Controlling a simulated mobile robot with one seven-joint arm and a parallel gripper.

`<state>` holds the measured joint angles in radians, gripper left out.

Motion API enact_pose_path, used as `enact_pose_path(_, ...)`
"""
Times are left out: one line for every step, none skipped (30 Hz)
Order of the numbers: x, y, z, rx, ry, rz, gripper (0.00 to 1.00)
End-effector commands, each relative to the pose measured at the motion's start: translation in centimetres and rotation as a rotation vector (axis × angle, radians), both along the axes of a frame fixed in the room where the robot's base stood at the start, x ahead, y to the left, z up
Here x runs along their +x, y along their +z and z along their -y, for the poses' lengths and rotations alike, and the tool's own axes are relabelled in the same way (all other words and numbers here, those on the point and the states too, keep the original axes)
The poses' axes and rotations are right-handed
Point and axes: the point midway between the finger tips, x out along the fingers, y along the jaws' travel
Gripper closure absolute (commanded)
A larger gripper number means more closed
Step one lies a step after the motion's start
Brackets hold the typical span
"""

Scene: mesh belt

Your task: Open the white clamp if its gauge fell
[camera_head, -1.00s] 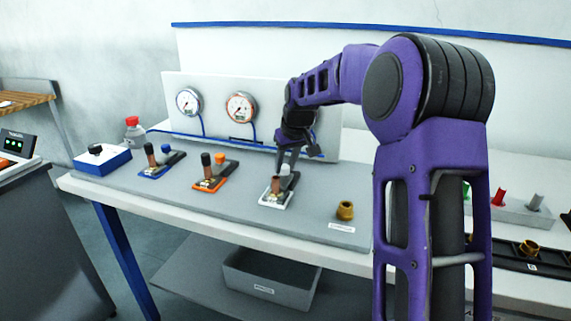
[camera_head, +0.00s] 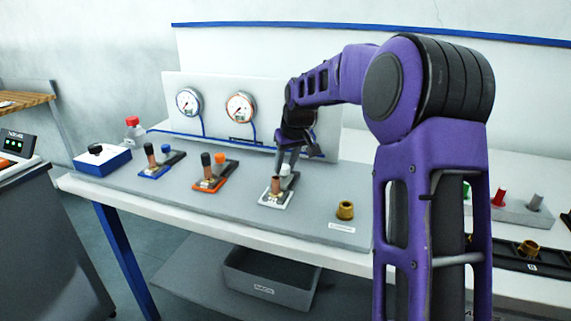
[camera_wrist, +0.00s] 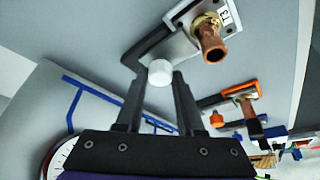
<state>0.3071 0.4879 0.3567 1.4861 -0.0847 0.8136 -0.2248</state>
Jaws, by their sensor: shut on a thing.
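The white clamp (camera_head: 279,200) is at the right of the row of clamps on the grey bench plate, with a copper pipe stub in it. My gripper (camera_head: 285,166) is at its white-tipped lever. In the wrist view my gripper (camera_wrist: 158,88) has its two dark fingers at the white lever tip (camera_wrist: 160,72), shut on it. The gauge behind my arm is mostly hidden in the head view. Part of a dial (camera_wrist: 62,160) shows at the wrist view's lower left; its reading is unclear.
A blue clamp (camera_head: 157,172) and an orange clamp (camera_head: 210,185) stand left of the white one. Two gauges, left (camera_head: 189,102) and middle (camera_head: 240,108), face the bench. A brass fitting (camera_head: 345,210) stands to the right. A grey bin (camera_head: 270,284) is below.

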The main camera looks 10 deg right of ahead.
Motion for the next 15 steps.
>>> enact_pose_path(0.0,0.0,0.0,0.0,0.0,-0.001,1.0)
enact_pose_path(0.0,0.0,0.0,0.0,0.0,-0.001,1.0)
enact_pose_path(0.0,0.0,0.0,0.0,0.0,-0.001,1.0)
enact_pose_path(0.0,0.0,0.0,0.0,0.0,-0.001,1.0)
enact_pose_path(0.0,0.0,0.0,0.0,0.0,-0.001,1.0)
enact_pose_path(0.0,0.0,0.0,0.0,0.0,-0.001,1.0)
enact_pose_path(0.0,0.0,0.0,0.0,0.0,-0.001,1.0)
enact_pose_path(0.0,0.0,0.0,0.0,0.0,-0.001,1.0)
enact_pose_path(0.0,0.0,0.0,0.0,0.0,-0.001,1.0)
enact_pose_path(0.0,0.0,0.0,0.0,0.0,-0.001,1.0)
enact_pose_path(0.1,0.1,0.1,0.0,0.0,-0.001,1.0)
enact_pose_path(0.2,0.1,0.1,0.001,0.0,-0.001,1.0)
enact_pose_path(0.4,0.2,0.2,0.001,-0.001,-0.002,1.0)
enact_pose_path(0.6,0.3,0.4,0.002,0.0,-0.002,1.0)
enact_pose_path(1.0,0.4,0.5,0.002,0.0,-0.002,1.0)
